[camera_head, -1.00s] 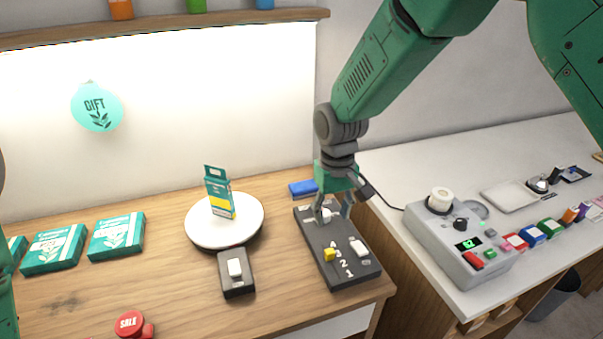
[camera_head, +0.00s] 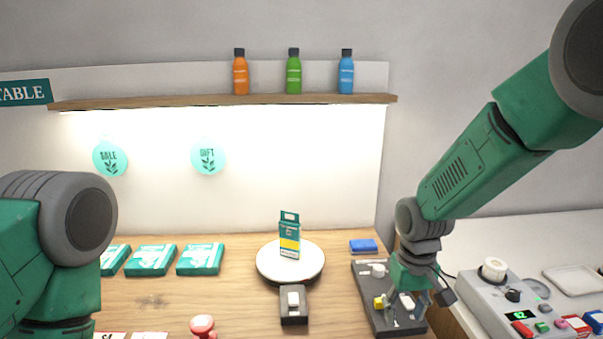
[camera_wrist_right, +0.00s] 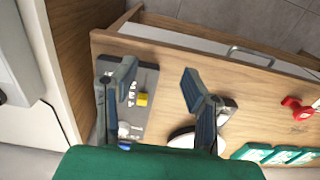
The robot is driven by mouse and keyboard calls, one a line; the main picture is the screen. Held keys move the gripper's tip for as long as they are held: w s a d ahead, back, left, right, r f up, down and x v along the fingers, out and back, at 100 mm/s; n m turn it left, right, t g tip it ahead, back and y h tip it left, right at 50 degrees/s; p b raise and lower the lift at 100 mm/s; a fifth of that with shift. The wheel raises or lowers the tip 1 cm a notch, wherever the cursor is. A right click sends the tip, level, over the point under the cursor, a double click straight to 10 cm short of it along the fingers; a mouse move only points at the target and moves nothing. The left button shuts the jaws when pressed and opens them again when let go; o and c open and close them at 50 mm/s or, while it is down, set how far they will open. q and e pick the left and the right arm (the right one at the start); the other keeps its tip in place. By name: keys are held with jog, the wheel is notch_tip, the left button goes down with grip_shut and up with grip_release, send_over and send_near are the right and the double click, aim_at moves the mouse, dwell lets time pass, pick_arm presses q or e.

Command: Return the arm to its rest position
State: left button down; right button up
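My right arm comes in from the upper right in the head view. Its gripper (camera_head: 424,296) is over the right side of the dark control panel (camera_head: 384,322). In the right wrist view the two fingers of this gripper (camera_wrist_right: 160,70) stand wide apart with nothing between them. The panel, with its yellow knob (camera_wrist_right: 142,99), shows behind and beside the left finger there. My left arm (camera_head: 50,250) shows at the left edge of the head view; its gripper is out of the frame.
A white round turntable (camera_head: 270,262) carries a teal and yellow box (camera_head: 289,238). A small switch box (camera_head: 293,318) sits in front. Flat teal boxes (camera_head: 150,260) lie left. A grey device (camera_head: 490,300) stands on the right counter. A shelf (camera_head: 220,102) with bottles spans the wall.

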jog(key=s+d+f+b, duration=0.25)
jog(key=s+f, duration=0.45)
jog(key=f, duration=0.4)
jog(key=s+d+f+b, duration=0.2)
jog(key=s+f+b, duration=0.2)
jog(key=s+f, duration=0.5)
jog(key=s+d+f+b, duration=0.2)
jog(key=s+f, duration=0.4)
jog(key=s, duration=0.2)
jog(key=s+d+f+b, duration=0.2)
jog(key=s+f, duration=0.3)
jog(key=s, duration=0.3)
jog(key=shift+s+f+t+b, duration=0.15)
jog(key=shift+f+t+b, duration=0.2)
jog(key=shift+b, duration=0.25)
jog(key=shift+f, duration=0.1)
